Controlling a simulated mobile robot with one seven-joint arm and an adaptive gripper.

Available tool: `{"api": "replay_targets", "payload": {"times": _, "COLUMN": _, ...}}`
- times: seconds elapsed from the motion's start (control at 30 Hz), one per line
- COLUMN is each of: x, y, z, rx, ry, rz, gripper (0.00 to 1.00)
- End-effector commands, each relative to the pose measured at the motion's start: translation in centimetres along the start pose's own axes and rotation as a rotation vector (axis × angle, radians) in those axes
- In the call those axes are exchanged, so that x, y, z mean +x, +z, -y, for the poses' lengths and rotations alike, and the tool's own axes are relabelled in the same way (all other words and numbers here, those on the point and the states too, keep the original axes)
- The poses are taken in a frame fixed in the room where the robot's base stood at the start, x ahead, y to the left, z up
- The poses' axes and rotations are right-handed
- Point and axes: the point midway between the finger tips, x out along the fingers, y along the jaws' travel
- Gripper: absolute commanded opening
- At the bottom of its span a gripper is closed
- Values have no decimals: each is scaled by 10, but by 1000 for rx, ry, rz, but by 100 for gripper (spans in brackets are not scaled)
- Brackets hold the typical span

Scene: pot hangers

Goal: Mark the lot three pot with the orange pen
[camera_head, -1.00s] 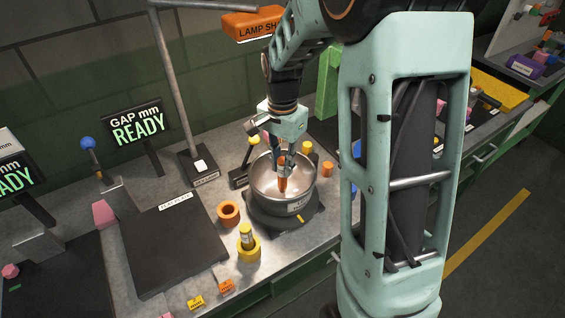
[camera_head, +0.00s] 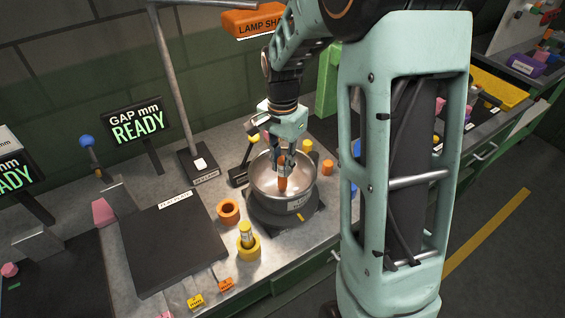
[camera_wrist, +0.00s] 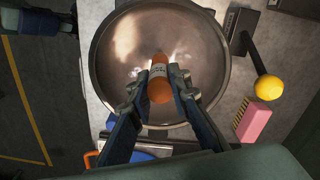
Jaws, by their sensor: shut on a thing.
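My gripper (camera_head: 283,170) is shut on the orange pen (camera_head: 282,184), which points down over the open metal pot (camera_head: 268,190). In the wrist view the pen (camera_wrist: 158,80), with a white label, sits between the two fingers (camera_wrist: 158,88) above the pot's shiny interior (camera_wrist: 120,50). I cannot tell whether the pen's tip touches the pot. The pot stands on a dark base and has a small label on its front side, too small to read.
An orange ring holder (camera_head: 229,211) stands empty left of the pot. A yellow pen stands in a yellow holder (camera_head: 249,252). A black flat plate (camera_head: 165,250) lies further left. A yellow knob on a dark lever (camera_wrist: 268,87) and a pink block (camera_wrist: 256,122) are beside the pot.

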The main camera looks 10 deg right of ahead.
Motion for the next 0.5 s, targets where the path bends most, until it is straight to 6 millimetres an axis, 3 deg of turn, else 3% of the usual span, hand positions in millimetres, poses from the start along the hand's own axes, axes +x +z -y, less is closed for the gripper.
{"api": "replay_targets", "payload": {"times": 0.5, "x": 7, "y": 0, "z": 0, "rx": 0, "ry": 0, "rz": 0, "gripper": 0}}
